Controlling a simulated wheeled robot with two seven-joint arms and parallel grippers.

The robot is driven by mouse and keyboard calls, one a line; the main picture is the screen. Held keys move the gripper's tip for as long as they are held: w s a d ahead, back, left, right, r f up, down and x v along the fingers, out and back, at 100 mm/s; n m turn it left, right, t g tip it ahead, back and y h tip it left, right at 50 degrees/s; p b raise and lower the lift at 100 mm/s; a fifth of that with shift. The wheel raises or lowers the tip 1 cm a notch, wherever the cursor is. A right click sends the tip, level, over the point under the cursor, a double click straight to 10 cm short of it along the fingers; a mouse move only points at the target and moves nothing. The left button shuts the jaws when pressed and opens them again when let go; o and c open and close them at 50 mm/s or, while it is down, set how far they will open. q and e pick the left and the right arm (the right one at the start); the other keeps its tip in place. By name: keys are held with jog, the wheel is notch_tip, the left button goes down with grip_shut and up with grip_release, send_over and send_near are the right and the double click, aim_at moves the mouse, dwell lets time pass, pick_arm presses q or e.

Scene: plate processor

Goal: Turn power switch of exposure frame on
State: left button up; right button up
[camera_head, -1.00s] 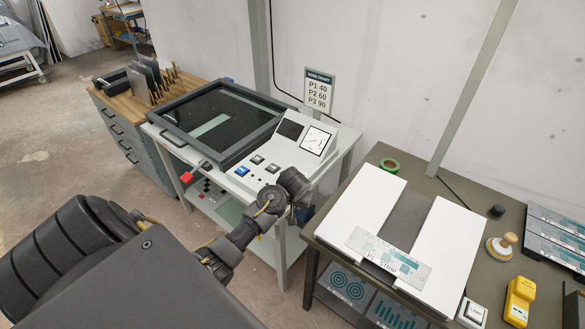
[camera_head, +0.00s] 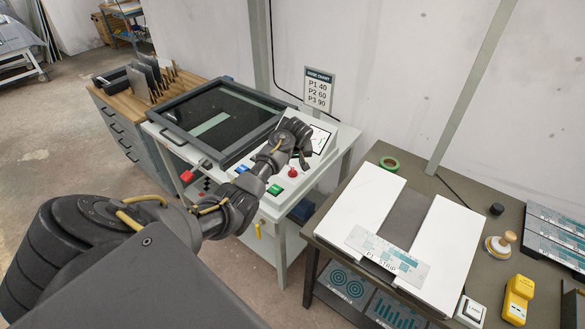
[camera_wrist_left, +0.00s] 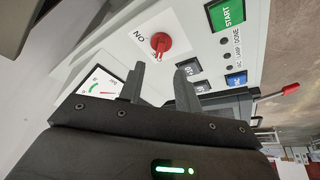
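The exposure frame (camera_head: 171,132) stands against the wall, with a dark glass lid and a pale control panel at its right end. Its red power switch (camera_head: 292,173) is a rotary knob on that panel. In the left wrist view the red knob (camera_wrist_left: 160,42) sits on a white plate beside the upside-down letters ON. My left gripper (camera_head: 304,160) is above the panel, over the gauge side, close to the knob. In the wrist view its two fingers (camera_wrist_left: 160,85) are apart with nothing between them, pointing toward the knob without visible contact. My right gripper is not in view.
A green START button (camera_head: 274,190) and a blue button (camera_head: 242,170) are on the panel near the knob. A gauge (camera_wrist_left: 98,88) is beside my fingers. A red-tipped lever (camera_head: 186,176) sticks out at the front. A work table (camera_head: 405,205) stands to the right.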

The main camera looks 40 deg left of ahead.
aim_at(292, 170)
pick_arm(q)
jog(key=b+x, duration=0.1)
jog(key=x, duration=0.7)
jog(key=shift+w+f, duration=0.1)
jog(key=shift+c, duration=0.2)
jog(key=shift+a, duration=0.15)
grip_shut()
